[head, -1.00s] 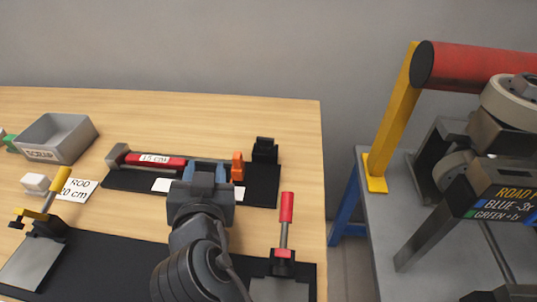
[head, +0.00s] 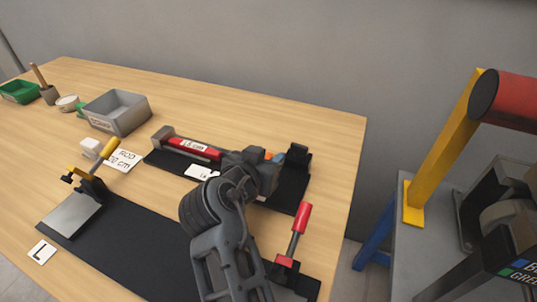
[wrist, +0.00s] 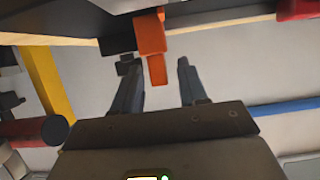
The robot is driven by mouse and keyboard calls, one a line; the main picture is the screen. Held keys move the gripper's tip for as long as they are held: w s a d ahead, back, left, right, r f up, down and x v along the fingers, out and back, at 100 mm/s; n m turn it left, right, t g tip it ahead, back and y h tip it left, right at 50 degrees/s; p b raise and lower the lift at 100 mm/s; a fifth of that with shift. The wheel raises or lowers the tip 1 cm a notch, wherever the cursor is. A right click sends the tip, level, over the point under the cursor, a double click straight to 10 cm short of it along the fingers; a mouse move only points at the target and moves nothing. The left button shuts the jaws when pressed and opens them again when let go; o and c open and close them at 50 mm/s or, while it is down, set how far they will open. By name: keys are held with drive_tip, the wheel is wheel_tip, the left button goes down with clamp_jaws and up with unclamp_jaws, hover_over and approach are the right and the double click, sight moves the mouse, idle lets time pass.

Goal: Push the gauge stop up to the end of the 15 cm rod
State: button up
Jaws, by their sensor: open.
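The red rod (head: 188,147), marked 15 cm, lies on the black gauge base (head: 288,201) in the head view, its left end by a grey end block (head: 163,134). The orange gauge stop (head: 267,156) is mostly hidden behind my gripper (head: 284,157), so the gap between stop and rod cannot be seen. My gripper is low over the right part of the gauge. In the wrist view the stop (wrist: 150,37) shows just beyond and between the fingertips of my gripper (wrist: 157,64), which are apart. Whether they touch it is unclear.
A black block (head: 298,156) stands at the gauge's right end, close to my fingers. Clamps with a red handle (head: 303,217) and a yellow handle (head: 107,155) stand in front. A grey scrap bin (head: 118,112) is at the left. The table behind the gauge is clear.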

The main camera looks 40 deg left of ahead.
drive_tip(key=shift+w+a+f, duration=0.1)
drive_tip(key=shift+w+f, duration=0.05)
drive_tip(key=shift+w, duration=0.15)
clamp_jaws()
idle(0.5)
